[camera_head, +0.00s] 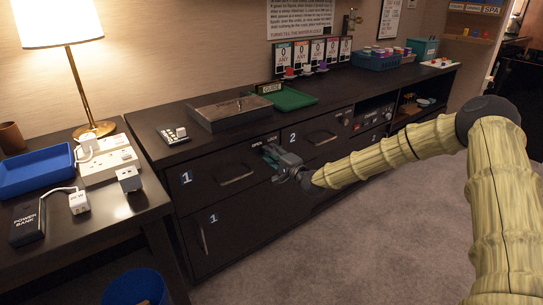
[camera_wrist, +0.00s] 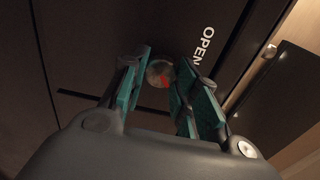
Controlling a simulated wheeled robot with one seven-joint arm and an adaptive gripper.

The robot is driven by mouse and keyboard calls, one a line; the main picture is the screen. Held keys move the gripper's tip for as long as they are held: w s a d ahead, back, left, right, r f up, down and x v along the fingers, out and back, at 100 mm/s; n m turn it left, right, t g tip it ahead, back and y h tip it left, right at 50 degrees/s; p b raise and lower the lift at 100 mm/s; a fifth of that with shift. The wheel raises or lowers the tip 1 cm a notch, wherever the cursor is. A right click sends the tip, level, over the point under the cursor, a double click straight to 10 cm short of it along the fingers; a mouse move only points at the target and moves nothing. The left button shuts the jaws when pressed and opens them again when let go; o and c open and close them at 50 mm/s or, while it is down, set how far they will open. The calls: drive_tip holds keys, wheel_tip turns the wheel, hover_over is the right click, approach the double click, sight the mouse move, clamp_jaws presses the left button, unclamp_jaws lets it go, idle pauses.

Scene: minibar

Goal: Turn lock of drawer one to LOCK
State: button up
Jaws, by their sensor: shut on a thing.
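Drawer one (camera_head: 215,188) is the upper left drawer front of the black cabinet, marked with a white 1. OPEN (camera_head: 256,145) and LOCK (camera_head: 272,138) are printed at its upper right. My gripper (camera_head: 271,155) is at the drawer front just below these words and hides the lock in the head view. OPEN (camera_wrist: 203,46) shows right of the knob; LOCK is not visible there.
Drawer two (camera_head: 318,138) is right of my gripper, and another drawer (camera_head: 215,237) marked 1 is below. A side table with a lamp (camera_head: 80,70) and blue tray (camera_head: 36,172) stands left. A blue bin (camera_head: 137,287) is on the floor. The carpet (camera_head: 330,250) in front is clear.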

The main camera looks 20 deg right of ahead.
drive_tip(key=o, duration=1)
drive_tip(key=v, duration=1.2)
